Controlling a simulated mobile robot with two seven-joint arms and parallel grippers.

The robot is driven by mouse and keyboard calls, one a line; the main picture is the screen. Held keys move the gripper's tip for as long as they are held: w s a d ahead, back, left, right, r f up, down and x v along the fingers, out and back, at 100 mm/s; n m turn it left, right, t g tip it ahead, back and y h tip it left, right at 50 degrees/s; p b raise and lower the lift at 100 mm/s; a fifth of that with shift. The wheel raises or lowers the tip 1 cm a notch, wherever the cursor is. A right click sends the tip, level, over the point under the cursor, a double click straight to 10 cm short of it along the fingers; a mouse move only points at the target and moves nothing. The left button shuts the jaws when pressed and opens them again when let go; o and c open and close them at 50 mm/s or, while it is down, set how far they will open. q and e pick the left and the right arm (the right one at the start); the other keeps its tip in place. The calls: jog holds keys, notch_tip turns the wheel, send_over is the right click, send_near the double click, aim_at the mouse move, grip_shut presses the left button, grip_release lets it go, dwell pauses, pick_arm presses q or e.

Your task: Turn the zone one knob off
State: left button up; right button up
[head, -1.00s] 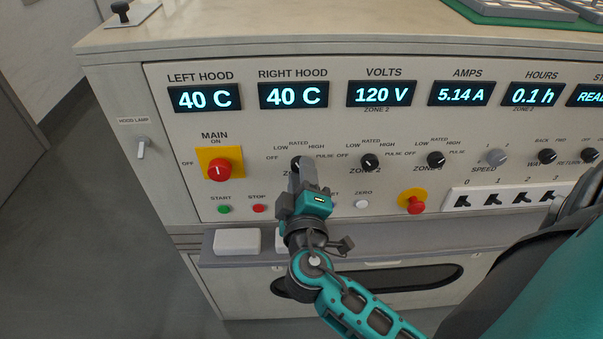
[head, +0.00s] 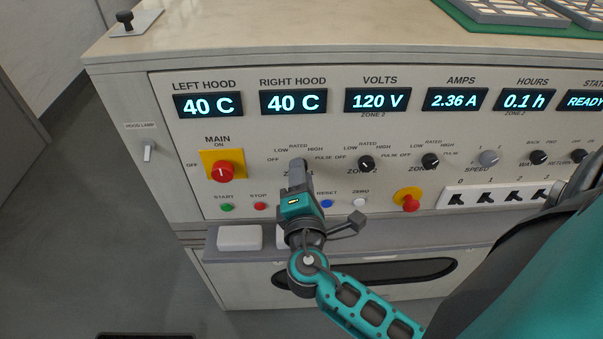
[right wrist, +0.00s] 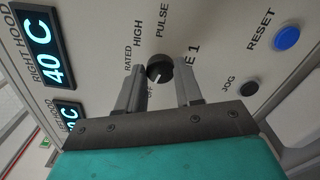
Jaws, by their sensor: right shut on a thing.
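The zone one knob (right wrist: 159,69) is a small round black knob on the upright panel. In the right wrist view it sits between the two grey fingers of my right gripper (right wrist: 160,84), which is shut on it. Its white mark points toward the "OFF" lettering beside it. In the head view my right gripper (head: 298,170) covers this knob. My left gripper is not in view.
The zone two knob (head: 366,163) and zone three knob (head: 430,161) are to the right. A red main switch (head: 222,172) is to the left. The blue reset button (head: 327,203) is below right. The AMPS display (head: 455,99) reads 2.36 A.

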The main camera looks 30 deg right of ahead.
jog(key=shift+r+n, duration=0.1)
jog(key=shift+n, duration=0.5)
jog(key=o, duration=1)
jog(key=shift+o, duration=0.2)
